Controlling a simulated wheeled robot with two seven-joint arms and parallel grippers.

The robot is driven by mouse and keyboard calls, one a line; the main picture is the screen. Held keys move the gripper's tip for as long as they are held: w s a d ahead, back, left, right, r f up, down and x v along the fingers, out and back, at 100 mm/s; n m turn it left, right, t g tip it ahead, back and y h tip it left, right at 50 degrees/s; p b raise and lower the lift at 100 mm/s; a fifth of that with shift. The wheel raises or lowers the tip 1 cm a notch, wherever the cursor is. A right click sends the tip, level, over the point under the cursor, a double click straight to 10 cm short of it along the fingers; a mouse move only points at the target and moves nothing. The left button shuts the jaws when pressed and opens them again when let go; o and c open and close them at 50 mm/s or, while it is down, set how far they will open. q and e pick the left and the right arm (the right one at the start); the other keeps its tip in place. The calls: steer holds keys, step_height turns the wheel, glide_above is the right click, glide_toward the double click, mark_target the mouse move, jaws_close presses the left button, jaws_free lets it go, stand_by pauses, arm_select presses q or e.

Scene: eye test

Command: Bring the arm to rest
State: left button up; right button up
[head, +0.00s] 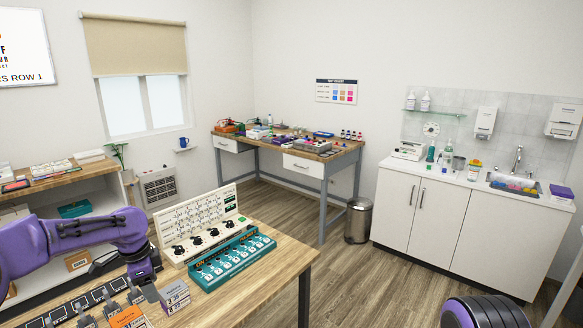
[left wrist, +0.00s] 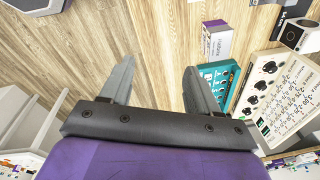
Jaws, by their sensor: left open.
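My left arm comes in from the left, purple, and bends down over the near wooden table. My left gripper (head: 136,291) is at the arm's lower end, low in the head view, close to small boxes and a row of dark holders. In the left wrist view the left gripper (left wrist: 160,72) has its two grey fingers apart, with only wood grain showing between them. It is open and empty. My right gripper is not in view.
On the near table (head: 262,283) stand a white panel with dark knobs (head: 200,226), a teal rack (head: 232,258), a grey box (head: 174,297) and an orange-topped box (head: 128,318). Bare wood lies right of the rack. A workbench (head: 340,160) and sink cabinet (head: 425,215) stand farther back.

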arm_select(q)
steer(key=w+d+f+n+t+h, duration=0.1)
steer(key=w+d+f+n+t, duration=0.2)
steer(key=d+f+n+t, duration=0.25)
steer(key=s+d+f+n+y+b, duration=0.1)
steer(key=s+d+f+n+b, duration=0.1)
steer(key=s+f+n, duration=0.55)
steer(key=s+d+f+n+b, duration=0.1)
steer(key=s+f+n+b, duration=0.2)
steer(key=f, duration=0.8)
steer(key=s+f+n+g+y+b, duration=0.1)
steer(key=s+f, duration=0.3)
steer(key=s, duration=0.7)
steer(key=s+a+f+n+g+y+b, duration=0.1)
steer(key=s+f, duration=0.3)
steer(key=s, duration=0.7)
steer(key=s+a+f+n+g+y+b, duration=0.1)
steer(key=s+f+b, duration=0.2)
steer(key=s, duration=0.8)
step_height(320, 180, down, 2)
steer(key=shift+a+g+y, duration=0.25)
steer(key=shift+g+y, duration=0.05)
steer(key=shift+g, duration=0.05)
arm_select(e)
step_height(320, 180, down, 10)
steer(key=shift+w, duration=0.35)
arm_select(q)
steer(key=shift+c, duration=0.2)
